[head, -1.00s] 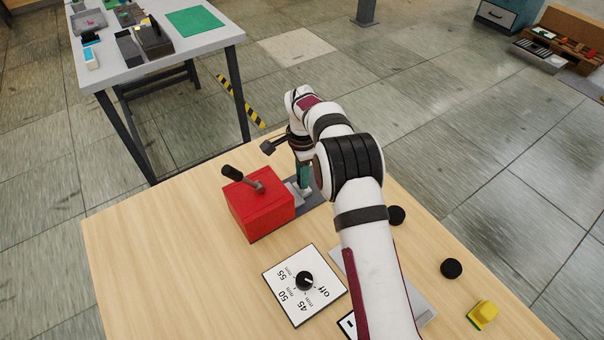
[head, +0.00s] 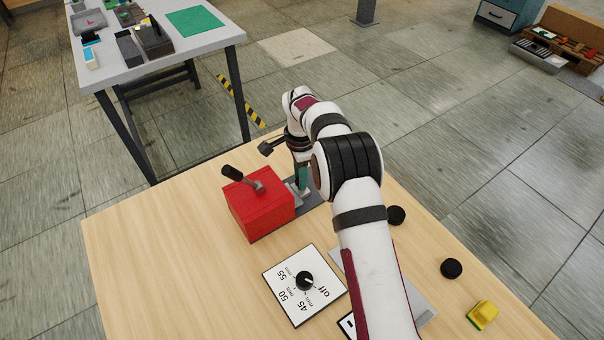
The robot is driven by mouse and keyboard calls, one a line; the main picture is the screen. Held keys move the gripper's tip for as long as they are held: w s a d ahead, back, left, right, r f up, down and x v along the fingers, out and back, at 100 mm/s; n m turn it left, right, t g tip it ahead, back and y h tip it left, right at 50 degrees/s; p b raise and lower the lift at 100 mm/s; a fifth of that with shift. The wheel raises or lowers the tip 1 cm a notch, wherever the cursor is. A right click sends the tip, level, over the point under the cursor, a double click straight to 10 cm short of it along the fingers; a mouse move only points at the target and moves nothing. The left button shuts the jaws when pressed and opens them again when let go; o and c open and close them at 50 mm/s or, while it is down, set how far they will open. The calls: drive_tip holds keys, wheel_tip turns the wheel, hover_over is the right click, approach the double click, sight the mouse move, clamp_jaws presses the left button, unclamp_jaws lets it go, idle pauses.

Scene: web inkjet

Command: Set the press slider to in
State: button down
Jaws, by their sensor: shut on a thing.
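The red press (head: 262,210) stands on the wooden table, with a dark lever (head: 243,181) slanting up from its top. A grey slider plate (head: 297,197) lies at its right side on a darker grey base (head: 310,203). My gripper (head: 303,182) points down at this slider, just right of the red box. Its teal fingers are shut on what looks like the slider's upright part, which is mostly hidden by them. My forearm hides part of the area to the right.
A white dial card (head: 285,305) with a black knob (head: 305,281) lies in front of the press. Black round pieces (head: 396,215) (head: 451,268) and a yellow block (head: 482,314) are to the right. The table's left part is clear.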

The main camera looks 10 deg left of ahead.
drive_tip(key=shift+s+a, duration=1.25)
drive_tip(key=c, duration=0.6)
unclamp_jaws()
wheel_tip(320, 180, up, 16)
drive_tip(key=shift+f, duration=0.1)
drive_tip(key=shift+d, duration=0.1)
